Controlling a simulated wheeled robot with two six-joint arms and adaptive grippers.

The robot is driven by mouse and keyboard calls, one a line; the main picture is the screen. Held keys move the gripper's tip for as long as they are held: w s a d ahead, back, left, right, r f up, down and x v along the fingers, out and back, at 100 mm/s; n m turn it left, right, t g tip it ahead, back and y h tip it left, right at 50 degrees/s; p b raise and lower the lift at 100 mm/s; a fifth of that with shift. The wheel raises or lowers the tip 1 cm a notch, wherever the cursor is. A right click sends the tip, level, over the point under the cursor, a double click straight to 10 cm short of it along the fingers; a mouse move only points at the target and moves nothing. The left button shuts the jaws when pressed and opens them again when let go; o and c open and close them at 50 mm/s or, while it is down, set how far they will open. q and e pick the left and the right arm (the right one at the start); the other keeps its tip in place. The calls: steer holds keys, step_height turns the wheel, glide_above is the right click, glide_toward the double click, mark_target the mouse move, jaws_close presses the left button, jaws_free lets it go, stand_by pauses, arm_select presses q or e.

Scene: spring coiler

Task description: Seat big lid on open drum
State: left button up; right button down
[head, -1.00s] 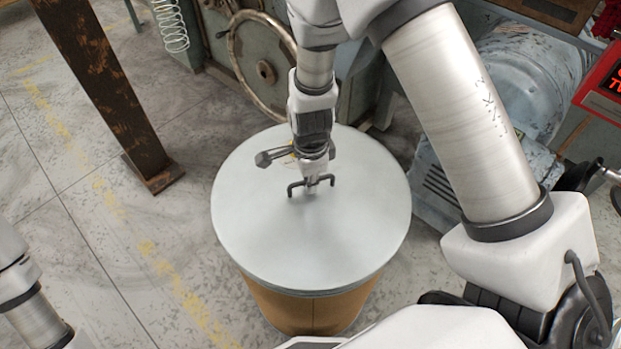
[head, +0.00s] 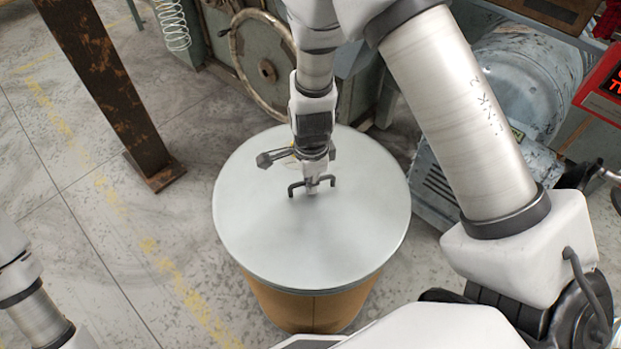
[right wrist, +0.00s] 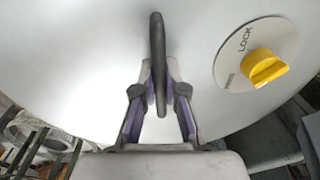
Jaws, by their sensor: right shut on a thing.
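The big lid (head: 330,235) is a round pale grey disc lying over the top of the brown drum (head: 312,306) in the head view. Its edge looks level with the drum's rim all round where I can see it; the far rim is partly behind my arm. My right gripper (head: 312,186) is shut on the lid's dark handle (head: 293,189) at the lid's middle. In the right wrist view the fingers hold the handle (right wrist: 158,60) between them, with the lid (right wrist: 80,75) behind. My left arm shows at the lower left, but its gripper is out of view.
A yellow knob (right wrist: 264,68) on a round plate marked LOCK sits on the lid. A rusty post (head: 110,90) stands at the left. A machine with a handwheel (head: 262,68) is behind the drum. The floor left of the drum is clear.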

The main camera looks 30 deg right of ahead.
steer(key=c, duration=0.6)
jaws_free()
step_height(320, 180, up, 12)
steer(key=p, duration=1.3)
stand_by(0.3)
stand_by(0.5)
